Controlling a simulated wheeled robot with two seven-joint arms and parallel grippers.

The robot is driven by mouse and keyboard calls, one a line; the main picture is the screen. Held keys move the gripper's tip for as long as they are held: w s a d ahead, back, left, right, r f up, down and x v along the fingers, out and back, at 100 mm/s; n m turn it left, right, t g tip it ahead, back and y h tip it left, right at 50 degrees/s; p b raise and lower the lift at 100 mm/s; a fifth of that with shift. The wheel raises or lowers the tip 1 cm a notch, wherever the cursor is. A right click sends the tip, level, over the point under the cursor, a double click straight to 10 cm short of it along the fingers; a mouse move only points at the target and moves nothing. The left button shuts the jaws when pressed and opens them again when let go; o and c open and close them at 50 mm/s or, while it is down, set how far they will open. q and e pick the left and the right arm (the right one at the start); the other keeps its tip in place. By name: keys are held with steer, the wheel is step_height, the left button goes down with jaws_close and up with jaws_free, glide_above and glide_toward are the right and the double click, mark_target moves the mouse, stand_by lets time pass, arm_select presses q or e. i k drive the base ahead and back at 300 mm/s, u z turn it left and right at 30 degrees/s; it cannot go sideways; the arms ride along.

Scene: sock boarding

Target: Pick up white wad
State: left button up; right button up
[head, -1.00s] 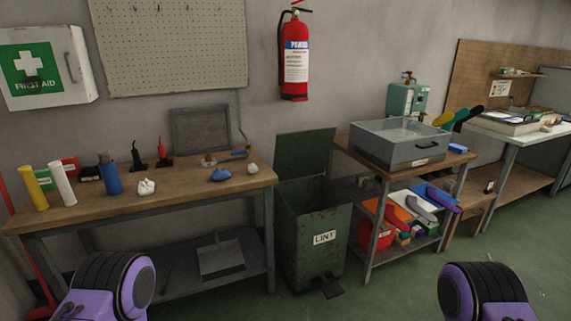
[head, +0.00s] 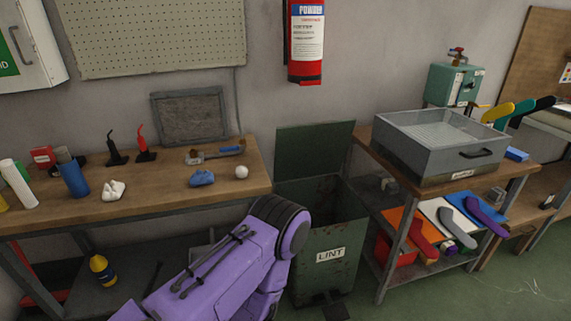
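A crumpled white wad (head: 112,190) lies on the wooden workbench (head: 140,208), left of its middle. A small round white ball (head: 241,172) sits near the bench's right end, beside a crumpled blue wad (head: 201,177). A purple arm of mine reaches in from the bottom left, in front of the bench's right end. Its gripper does not show. My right arm and gripper are out of view.
A green bin labelled LINT (head: 326,245) stands open between the bench and a cart with a grey tray (head: 438,145). Bottles and white and blue cylinders (head: 73,179) stand on the bench. The bench front between the wads is clear.

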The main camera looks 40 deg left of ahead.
mark_target(241, 172)
steer(key=u, duration=0.35)
steer(key=i, duration=0.85)
steer(key=u, duration=0.65)
